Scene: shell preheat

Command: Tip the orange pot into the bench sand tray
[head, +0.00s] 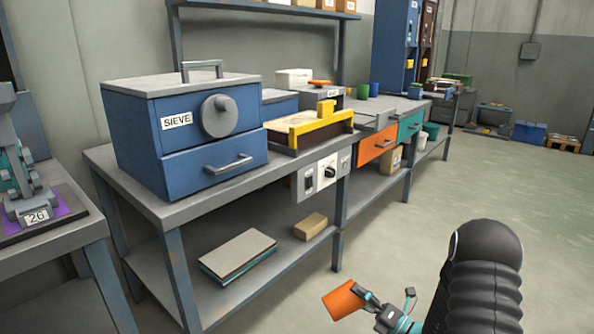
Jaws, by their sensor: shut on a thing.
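The orange pot (342,300) is in the lower middle of the head view, held out in front of the bench and well below its top. It looks tilted in the picture, and its inside cannot be seen. My gripper (366,298) is shut on the pot's right side. The pot is apart from the tray.
The blue sieve box (185,130) stands on the bench (190,207) left of the tray. A control panel (320,177) hangs below the bench front. Orange (377,146) and teal (411,125) drawers are to the right. The floor (440,200) in front is clear.

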